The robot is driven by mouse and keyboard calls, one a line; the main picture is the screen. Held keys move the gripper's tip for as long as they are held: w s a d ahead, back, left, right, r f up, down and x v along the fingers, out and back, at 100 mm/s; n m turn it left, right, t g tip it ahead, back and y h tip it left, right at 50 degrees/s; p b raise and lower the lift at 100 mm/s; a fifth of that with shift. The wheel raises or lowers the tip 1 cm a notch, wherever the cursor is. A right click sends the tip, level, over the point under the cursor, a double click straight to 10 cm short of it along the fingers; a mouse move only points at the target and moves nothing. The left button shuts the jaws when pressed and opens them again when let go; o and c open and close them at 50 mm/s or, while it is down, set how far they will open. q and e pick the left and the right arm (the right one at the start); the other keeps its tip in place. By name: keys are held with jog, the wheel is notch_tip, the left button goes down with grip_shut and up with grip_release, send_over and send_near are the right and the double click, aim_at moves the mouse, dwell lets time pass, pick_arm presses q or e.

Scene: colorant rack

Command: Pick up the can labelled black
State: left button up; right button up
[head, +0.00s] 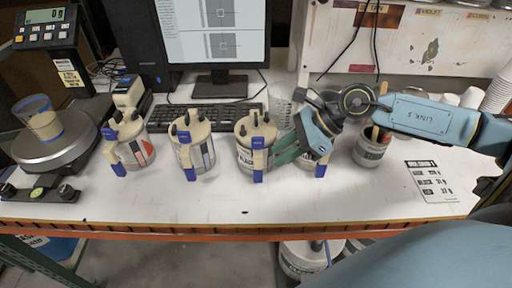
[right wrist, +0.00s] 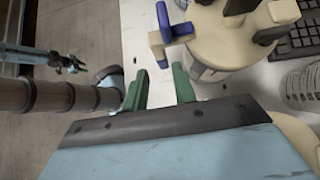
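The can with dark lettering that seems to read black (head: 244,158) stands upright on the table, third from the left in the head view. It has a beige lid and a blue-tipped handle. My right gripper (head: 277,152) is just right of it, with green fingers pointing toward it. In the right wrist view the two green fingers (right wrist: 160,85) are spread with nothing between them. A beige-lidded can (right wrist: 212,40) with a blue-tipped handle is ahead of them. What looks like my left gripper (right wrist: 76,65) is small at the far left there; its opening is unclear.
Similar cans stand left (head: 192,150) and far left (head: 135,150). Another (head: 312,160) is partly hidden behind my right gripper, and an open can (head: 371,150) is further right. A keyboard (head: 215,116) lies behind. The table's front strip is mostly clear.

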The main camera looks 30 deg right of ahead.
aim_at(262, 165)
jog(key=shift+p+x, duration=0.45)
jog(key=shift+x, duration=3.05)
jog(key=shift+d+f, duration=0.1)
jog(key=shift+d, duration=0.05)
grip_shut()
jog(key=shift+w, duration=0.1)
